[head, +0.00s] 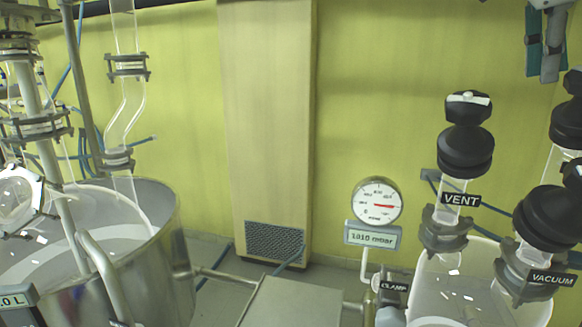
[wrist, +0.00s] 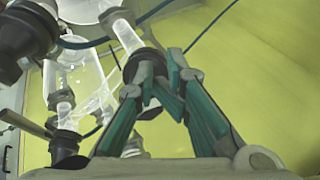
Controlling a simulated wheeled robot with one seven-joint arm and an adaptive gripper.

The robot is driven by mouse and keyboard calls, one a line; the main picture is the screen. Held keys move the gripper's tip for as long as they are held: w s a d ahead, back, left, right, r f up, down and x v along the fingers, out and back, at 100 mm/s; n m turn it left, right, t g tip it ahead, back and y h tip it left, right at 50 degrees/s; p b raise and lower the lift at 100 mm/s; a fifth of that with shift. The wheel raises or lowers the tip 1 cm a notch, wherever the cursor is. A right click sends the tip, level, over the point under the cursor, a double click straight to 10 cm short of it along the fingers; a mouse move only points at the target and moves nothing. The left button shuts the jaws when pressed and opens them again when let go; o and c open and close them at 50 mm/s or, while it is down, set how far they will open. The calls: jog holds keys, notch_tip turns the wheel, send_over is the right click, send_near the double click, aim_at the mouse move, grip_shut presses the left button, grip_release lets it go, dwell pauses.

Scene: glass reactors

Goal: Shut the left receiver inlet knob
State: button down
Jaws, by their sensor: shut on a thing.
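In the wrist view, my gripper (wrist: 158,88) has its teal fingers closed on a dark knob (wrist: 146,62) at the end of a glass tube. The fingers cover part of the knob, and no label on it is visible, so I cannot tell its name or how far it is turned. In the head view, my gripper (head: 549,70) shows only partly at the top right corner, and the knob it holds is not clear there.
Black valves labelled VENT (head: 466,150) and VACUUM (head: 553,217) stand on a glass vessel at the lower right. A gauge (head: 377,201) reads beside them. A steel vessel (head: 165,215) stands left. Another dark knob (wrist: 27,30) and glass tubing crowd the wrist view's left.

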jog(key=p+v, duration=0.3)
jog(key=v, duration=0.3)
dwell(0.3)
